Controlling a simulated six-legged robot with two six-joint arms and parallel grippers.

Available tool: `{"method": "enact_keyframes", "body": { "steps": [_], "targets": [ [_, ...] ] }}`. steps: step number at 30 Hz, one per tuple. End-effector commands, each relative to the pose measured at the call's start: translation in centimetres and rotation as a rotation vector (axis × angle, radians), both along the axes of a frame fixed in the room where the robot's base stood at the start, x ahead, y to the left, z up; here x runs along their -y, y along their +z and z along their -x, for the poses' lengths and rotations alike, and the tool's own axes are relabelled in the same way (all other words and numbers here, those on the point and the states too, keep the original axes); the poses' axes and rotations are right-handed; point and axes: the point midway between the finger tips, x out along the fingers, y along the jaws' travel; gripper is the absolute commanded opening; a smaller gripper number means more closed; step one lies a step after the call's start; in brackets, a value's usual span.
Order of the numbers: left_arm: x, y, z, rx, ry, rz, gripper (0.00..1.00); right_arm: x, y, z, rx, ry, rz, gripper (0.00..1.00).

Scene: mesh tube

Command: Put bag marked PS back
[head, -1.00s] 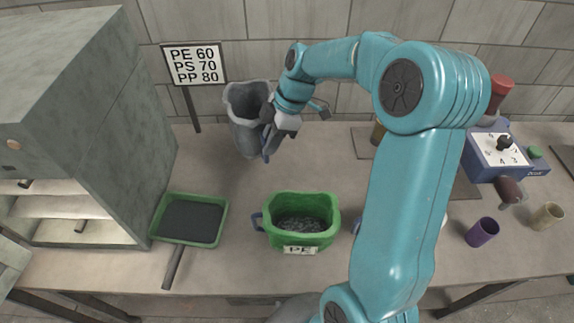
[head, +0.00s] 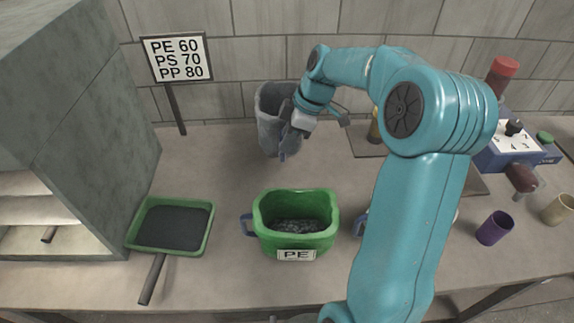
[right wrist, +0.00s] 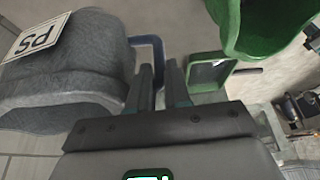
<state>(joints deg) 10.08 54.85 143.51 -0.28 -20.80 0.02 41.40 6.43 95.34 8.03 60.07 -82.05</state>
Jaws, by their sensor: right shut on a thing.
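The grey bag marked PS (head: 268,112) is at the back, near the wall, right of the sign. Its PS label (right wrist: 36,38) shows upside down in the right wrist view; in the head view no label shows on it. My right gripper (head: 286,150) is at the bag's front right side, shut on its blue handle (right wrist: 152,42). The fingers (right wrist: 160,76) also show in the right wrist view. The bag looks roughly upright; I cannot tell whether its base touches the table. My left gripper is not in view.
A green bag marked PE (head: 296,241) stands in front. A green tray (head: 209,231) lies left, beside a grey cabinet (head: 95,130). A sign (head: 177,58) stands behind. A purple cup (head: 494,228) is right. My arm hides part of the table; the back-left table is clear.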

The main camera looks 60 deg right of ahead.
Motion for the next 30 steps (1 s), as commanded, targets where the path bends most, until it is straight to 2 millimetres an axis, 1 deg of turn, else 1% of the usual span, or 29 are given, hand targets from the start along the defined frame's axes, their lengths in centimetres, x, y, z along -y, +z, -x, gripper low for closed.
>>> {"method": "enact_keyframes", "body": {
  "steps": [1,3,6,10,16,19,26,30],
  "targets": [
    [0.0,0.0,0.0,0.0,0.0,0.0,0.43,0.0,-1.4,0.1,-0.005,-0.002,-0.004,0.0],
    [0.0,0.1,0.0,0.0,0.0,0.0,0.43,0.0,-2.8,0.1,-0.003,0.0,-0.003,0.0],
    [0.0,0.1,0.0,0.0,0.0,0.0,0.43,0.0,-4.2,0.0,-0.002,-0.001,-0.001,0.0],
    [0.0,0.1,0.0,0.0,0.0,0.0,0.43,0.0,-5.3,0.0,-0.001,-0.001,-0.001,0.0],
    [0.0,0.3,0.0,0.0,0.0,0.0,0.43,0.0,-8.5,0.0,-0.002,0.001,-0.001,0.0],
    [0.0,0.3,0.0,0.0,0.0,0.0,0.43,0.0,-9.1,0.0,0.0,-0.001,0.0,0.0],
    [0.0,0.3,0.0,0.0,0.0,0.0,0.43,0.0,-9.1,0.0,0.001,0.0,0.001,0.0],
    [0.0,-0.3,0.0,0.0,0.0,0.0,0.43,0.0,-9.5,0.0,0.001,0.001,0.001,0.0]
  ]
}}
